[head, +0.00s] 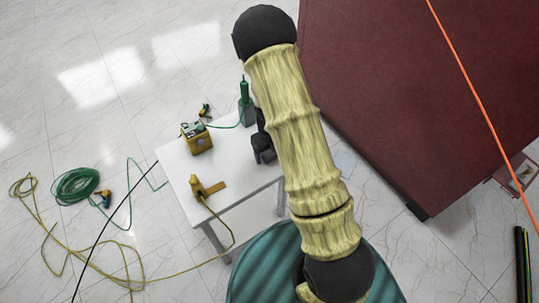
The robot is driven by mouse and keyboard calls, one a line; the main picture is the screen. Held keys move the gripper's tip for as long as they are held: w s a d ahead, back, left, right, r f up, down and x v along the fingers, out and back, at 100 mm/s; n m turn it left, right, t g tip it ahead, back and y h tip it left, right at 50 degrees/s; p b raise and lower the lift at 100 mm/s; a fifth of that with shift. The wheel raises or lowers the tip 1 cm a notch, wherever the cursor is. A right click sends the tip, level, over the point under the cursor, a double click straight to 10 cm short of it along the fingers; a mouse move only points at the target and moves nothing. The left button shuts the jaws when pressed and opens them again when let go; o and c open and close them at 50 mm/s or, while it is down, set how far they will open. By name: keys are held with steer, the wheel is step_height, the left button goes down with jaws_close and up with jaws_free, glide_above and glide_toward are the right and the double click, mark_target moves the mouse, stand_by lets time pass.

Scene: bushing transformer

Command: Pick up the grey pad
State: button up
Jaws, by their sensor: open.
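The end of my arm, with my dark gripper (264,153), hangs over the right part of the white table in the head view. Its fingertips are small and dark, and nothing shows held between them. I cannot make out a grey pad for certain. My yellow-sleeved arm hides the table's right end and part of the floor.
The white table (215,172) holds a yellow box (196,138), a yellow tool (204,188) and a green-handled item (244,100). Green (75,186) and yellow (50,236) cables lie on the floor at left. A large dark red cabinet (420,90) stands at right.

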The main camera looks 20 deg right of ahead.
mark_target(270, 153)
steer(key=c, duration=1.1)
steer(key=shift+o, duration=0.2)
step_height(270, 153, up, 10)
steer(key=p, duration=0.1)
steer(key=shift+p, duration=0.3)
